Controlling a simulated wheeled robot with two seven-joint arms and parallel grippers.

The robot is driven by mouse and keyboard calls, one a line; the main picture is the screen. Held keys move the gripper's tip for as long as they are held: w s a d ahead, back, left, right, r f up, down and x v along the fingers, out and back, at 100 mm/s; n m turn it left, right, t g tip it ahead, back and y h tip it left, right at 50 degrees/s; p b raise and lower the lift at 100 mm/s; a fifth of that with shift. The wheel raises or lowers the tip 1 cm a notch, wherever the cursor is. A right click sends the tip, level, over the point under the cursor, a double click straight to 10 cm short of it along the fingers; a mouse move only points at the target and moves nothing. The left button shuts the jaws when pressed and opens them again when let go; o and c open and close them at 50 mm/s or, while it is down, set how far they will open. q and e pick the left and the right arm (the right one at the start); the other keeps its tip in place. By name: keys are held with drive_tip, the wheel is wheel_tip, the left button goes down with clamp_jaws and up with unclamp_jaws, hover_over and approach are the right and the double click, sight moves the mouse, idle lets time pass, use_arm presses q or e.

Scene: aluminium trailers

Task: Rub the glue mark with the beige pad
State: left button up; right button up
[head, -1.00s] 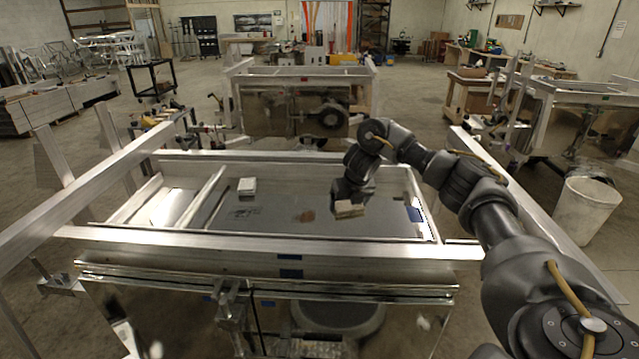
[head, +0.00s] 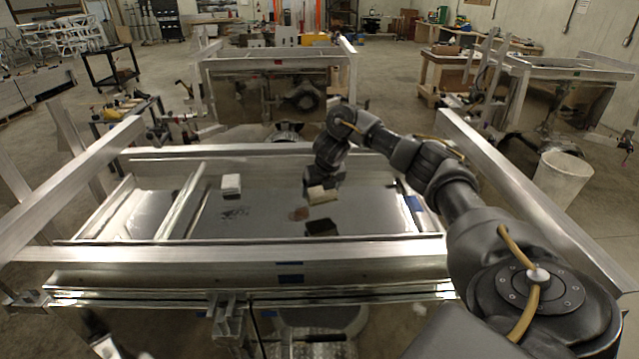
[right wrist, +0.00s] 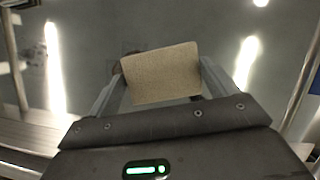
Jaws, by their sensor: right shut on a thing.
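The beige pad (head: 323,195) is held above the grey panel (head: 265,222) inside the aluminium frame. My right gripper (head: 320,186) is shut on it. In the right wrist view the pad (right wrist: 161,73) sits between the two fingers, its broad face toward the camera. A small brownish patch (head: 299,213), which looks like the glue mark, lies on the panel just left of and below the pad in the picture. The pad appears apart from the panel. In the wrist view the pad covers most of what lies behind it. My left gripper is not in view.
A white block (head: 231,183) stands on the panel to the left, above dark scribbles (head: 235,212). A dark patch (head: 320,227) under the pad may be shadow or reflection. The frame's front rail (head: 230,262) borders the panel.

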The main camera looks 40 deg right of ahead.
drive_tip(key=x, duration=0.1)
drive_tip(key=b+x, duration=0.1)
drive_tip(key=x, duration=0.1)
drive_tip(key=shift+s+a+f+b, duration=0.1)
drive_tip(key=shift+a+f+b, duration=0.15)
drive_tip(key=shift+f+b, duration=0.1)
drive_tip(key=shift+f, duration=0.15)
drive_tip(key=shift+s+f+b, duration=0.1)
drive_tip(key=shift+s+b, duration=0.15)
drive_tip(key=shift+b, duration=0.1)
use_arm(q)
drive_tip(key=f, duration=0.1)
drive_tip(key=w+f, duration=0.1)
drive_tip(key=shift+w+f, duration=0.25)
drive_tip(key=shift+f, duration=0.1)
use_arm(e)
drive_tip(key=shift+w, duration=0.1)
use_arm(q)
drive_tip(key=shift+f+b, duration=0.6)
use_arm(e)
drive_tip(key=shift+f, duration=1)
drive_tip(key=shift+a+r, duration=0.1)
